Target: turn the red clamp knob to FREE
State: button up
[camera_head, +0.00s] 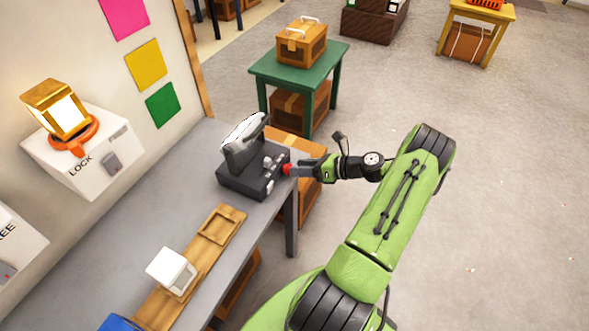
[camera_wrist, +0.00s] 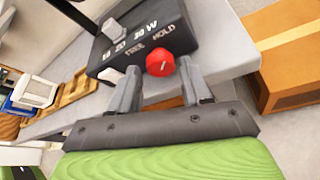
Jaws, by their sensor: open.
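The red clamp knob (camera_wrist: 160,64) is on the front of a dark grey device (camera_head: 246,178) on the grey bench. In the wrist view the labels FREE and HOLD are above the knob, and its pale mark is near the side facing HOLD; I cannot tell its exact setting. The knob also shows in the head view (camera_head: 288,169). My gripper (camera_wrist: 160,85) is open, its two fingers on either side below the knob. In the head view my gripper (camera_head: 298,170) reaches in from the right, close to the knob. I cannot tell whether the fingers touch it.
The grey bench (camera_head: 110,240) runs along the wall, with a wooden rack (camera_head: 218,224) and a white block (camera_head: 172,270) on it. A cardboard box (camera_head: 310,205) is beside the bench. Open floor lies to the right.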

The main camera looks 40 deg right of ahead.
aim_at(287, 169)
jog(key=x, duration=0.2)
jog(key=shift+w+a+f, duration=0.15)
jog(key=shift+w, duration=0.15)
jog(key=c, duration=0.8)
jog(key=shift+o, duration=0.2)
jog(key=shift+n, duration=0.3)
jog(key=shift+s+a+n+t+h+p, duration=0.1)
jog(key=shift+a+n+t+h+p, duration=0.15)
jog(key=shift+n+h+p, duration=0.5)
jog(key=n+h, duration=0.1)
jog(key=n, duration=0.1)
jog(key=n+t+h+b, duration=0.1)
jog(key=n, duration=0.1)
jog(key=shift+s+a+h, duration=0.1)
jog(key=shift+a+h, duration=0.1)
jog(key=shift+h, duration=0.05)
jog(key=shift+b, duration=0.3)
jog(key=o, duration=0.8)
jog(key=shift+c, duration=0.2)
